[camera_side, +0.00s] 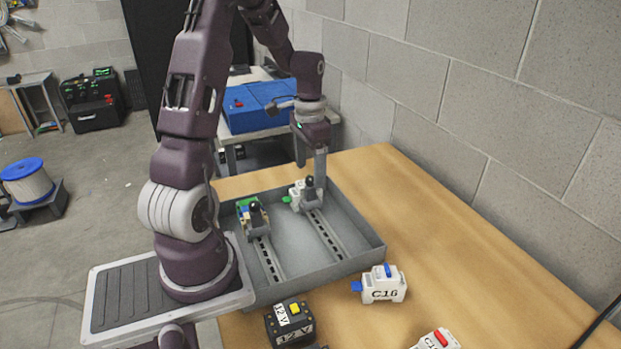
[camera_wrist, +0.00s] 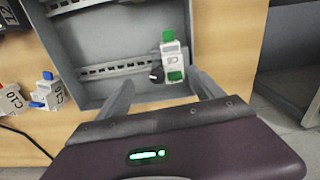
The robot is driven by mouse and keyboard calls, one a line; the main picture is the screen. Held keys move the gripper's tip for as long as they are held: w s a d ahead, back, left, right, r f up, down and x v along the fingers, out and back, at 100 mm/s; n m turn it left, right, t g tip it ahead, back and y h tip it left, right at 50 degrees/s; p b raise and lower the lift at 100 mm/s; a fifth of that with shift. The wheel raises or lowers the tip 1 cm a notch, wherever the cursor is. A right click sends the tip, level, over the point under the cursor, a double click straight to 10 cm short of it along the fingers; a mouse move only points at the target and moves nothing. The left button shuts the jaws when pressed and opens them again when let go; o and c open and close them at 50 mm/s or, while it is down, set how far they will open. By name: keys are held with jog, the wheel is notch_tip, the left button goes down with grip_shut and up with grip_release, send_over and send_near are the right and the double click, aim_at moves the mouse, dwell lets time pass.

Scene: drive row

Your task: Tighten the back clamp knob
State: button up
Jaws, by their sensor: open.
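A black clamp knob (camera_side: 310,182) sits at the far end of the right rail (camera_side: 326,235) in the grey tray, beside a white module with a green tab (camera_side: 295,195). My gripper (camera_side: 311,166) is open over this end of the rail. In the wrist view its fingers (camera_wrist: 162,84) are spread, with no thing gripped; contact with the knob cannot be told. A second dark knob (camera_side: 256,207) is at the far end of the left rail (camera_side: 268,260).
The tray's grey walls (camera_side: 340,270) surround both rails. A block wall (camera_side: 480,100) borders the table.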

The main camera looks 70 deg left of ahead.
aim_at(310, 177)
jog(key=shift+r, duration=2.9)
jog(key=s+d+r+t+y, duration=0.1)
jog(key=d+r+t, duration=0.1)
jog(key=d+r, duration=0.7)
jog(key=s+d+r+t+h, duration=0.1)
jog(key=s+d+t, duration=0.2)
jog(key=s+d, duration=1)
jog(key=d, duration=0.2)
jog(key=shift+d+r+m+t, duration=0.3)
jog(key=shift+d+m, duration=0.1)
